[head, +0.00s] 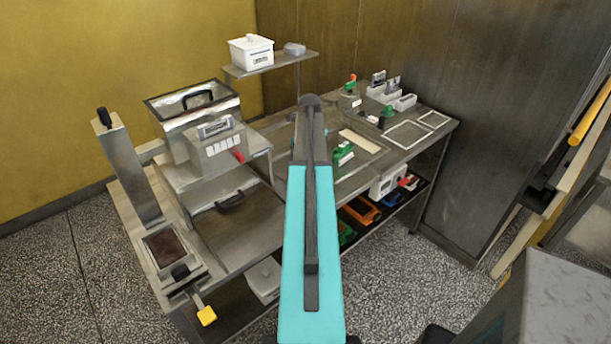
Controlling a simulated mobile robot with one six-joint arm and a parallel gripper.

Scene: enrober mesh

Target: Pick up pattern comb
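I cannot say for sure which item is the pattern comb. A small green-handled tool (343,152) with a pale part lies on the steel table, just right of my arm; it may be the comb. Another green-topped piece (387,112) stands farther back, and a green and red-topped item (351,82) stands near the wall. My teal arm reaches up the middle of the head view and covers part of the table. My gripper does not show, so its fingers and anything in them are hidden.
The steel table (375,172) carries a boxy machine (213,150) at left, pale frames (408,134) and grey holders (385,88) at right. Coloured bins (360,210) fill the lower shelf. Speckled floor is free in front.

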